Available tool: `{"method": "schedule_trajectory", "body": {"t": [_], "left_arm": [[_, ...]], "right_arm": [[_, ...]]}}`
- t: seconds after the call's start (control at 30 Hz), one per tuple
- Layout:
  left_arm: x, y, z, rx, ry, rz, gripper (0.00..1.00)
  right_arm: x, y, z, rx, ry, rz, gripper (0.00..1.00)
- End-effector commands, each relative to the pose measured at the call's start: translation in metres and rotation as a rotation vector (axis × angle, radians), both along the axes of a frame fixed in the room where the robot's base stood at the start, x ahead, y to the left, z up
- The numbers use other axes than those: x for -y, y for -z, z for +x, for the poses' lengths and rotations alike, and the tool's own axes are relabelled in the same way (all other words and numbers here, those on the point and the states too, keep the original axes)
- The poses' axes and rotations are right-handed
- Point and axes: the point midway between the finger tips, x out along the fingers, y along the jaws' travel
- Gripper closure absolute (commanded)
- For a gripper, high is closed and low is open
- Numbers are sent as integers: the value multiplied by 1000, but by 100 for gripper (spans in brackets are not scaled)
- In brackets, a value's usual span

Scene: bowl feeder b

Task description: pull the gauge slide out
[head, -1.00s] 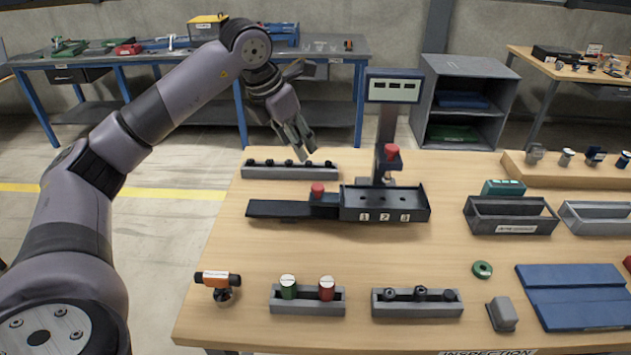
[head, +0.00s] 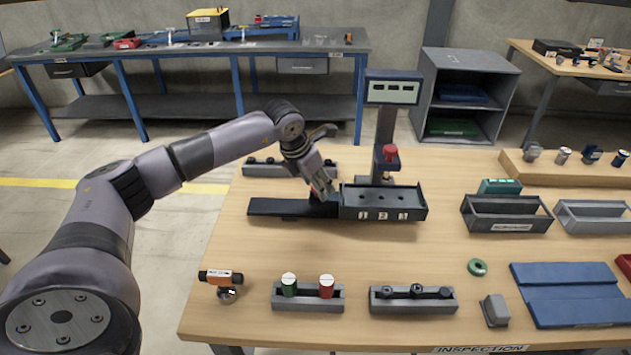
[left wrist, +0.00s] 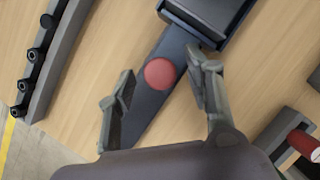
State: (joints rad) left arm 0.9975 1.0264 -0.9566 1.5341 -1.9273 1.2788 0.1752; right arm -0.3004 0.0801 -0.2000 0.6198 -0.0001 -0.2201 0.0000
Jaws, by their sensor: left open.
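The gauge slide (head: 280,208) is a flat dark bar running left out of a dark gauge block with numbered windows (head: 384,202) on the wooden table. In the left wrist view the slide (left wrist: 150,113) carries a round red knob (left wrist: 160,73). My left gripper (head: 324,190) is over the slide beside the block's left end and mostly hides the knob in the head view. In the left wrist view the gripper (left wrist: 165,90) is open, its fingers on either side of the knob, not visibly touching it. My right gripper is not in view.
A post with a display (head: 392,90) and a red knob (head: 390,152) stands behind the block. A grey rack (head: 262,170) lies behind the slide. Racks with green and red cylinders (head: 308,298) and black parts (head: 413,300) stand in front. Table left of the slide's end is clear.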

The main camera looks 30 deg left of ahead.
Motion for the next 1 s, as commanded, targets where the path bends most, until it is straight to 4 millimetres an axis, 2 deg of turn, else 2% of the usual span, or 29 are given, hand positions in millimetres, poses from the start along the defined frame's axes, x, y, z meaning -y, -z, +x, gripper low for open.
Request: {"method": "schedule_trajectory", "body": {"t": [0.17, 0.87, 1.0], "left_arm": [[0, 0, 0, 0, 0, 0, 53], [0, -1, 0, 1, 0, 1, 100], [0, -1, 0, 1, 0, 1, 100]], "right_arm": [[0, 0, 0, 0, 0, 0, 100], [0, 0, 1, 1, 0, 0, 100], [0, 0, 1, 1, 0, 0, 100]]}}
